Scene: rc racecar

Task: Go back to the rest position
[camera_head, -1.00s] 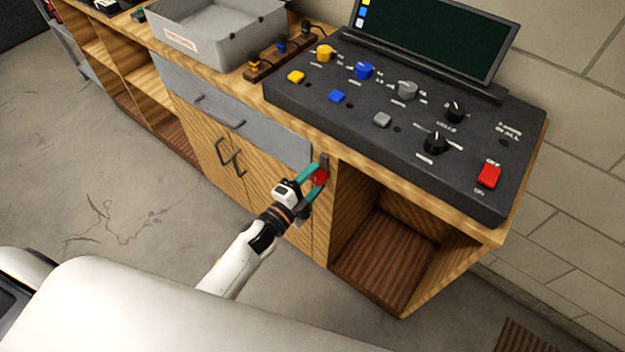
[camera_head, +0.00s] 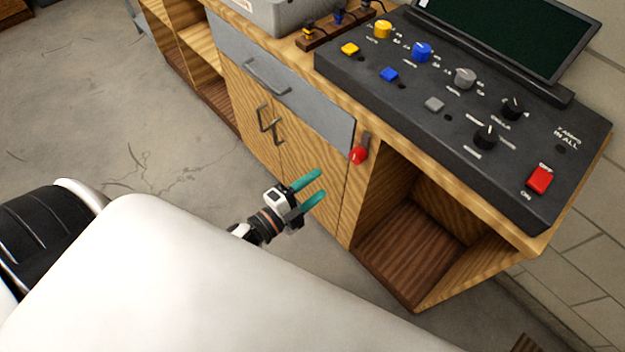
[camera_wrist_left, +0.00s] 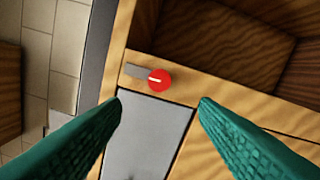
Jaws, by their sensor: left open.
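My left gripper (camera_head: 314,190) is open and empty in front of the wooden workbench, with its two teal fingers apart. A red knob (camera_head: 358,156) sits on a small grey bracket on the bench front, just beyond and to the right of the fingertips in the head view, apart from them. In the left wrist view the red knob (camera_wrist_left: 159,80) shows a white mark and lies ahead, between the lines of the two fingers (camera_wrist_left: 160,105). My right gripper is not in view.
The bench carries a black control panel (camera_head: 455,125) with coloured knobs and buttons, and a dark screen (camera_head: 510,35). Below are a grey drawer (camera_head: 280,85), cupboard doors (camera_head: 262,125) and an open compartment (camera_head: 420,235). Bare concrete floor (camera_head: 90,130) lies to the left.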

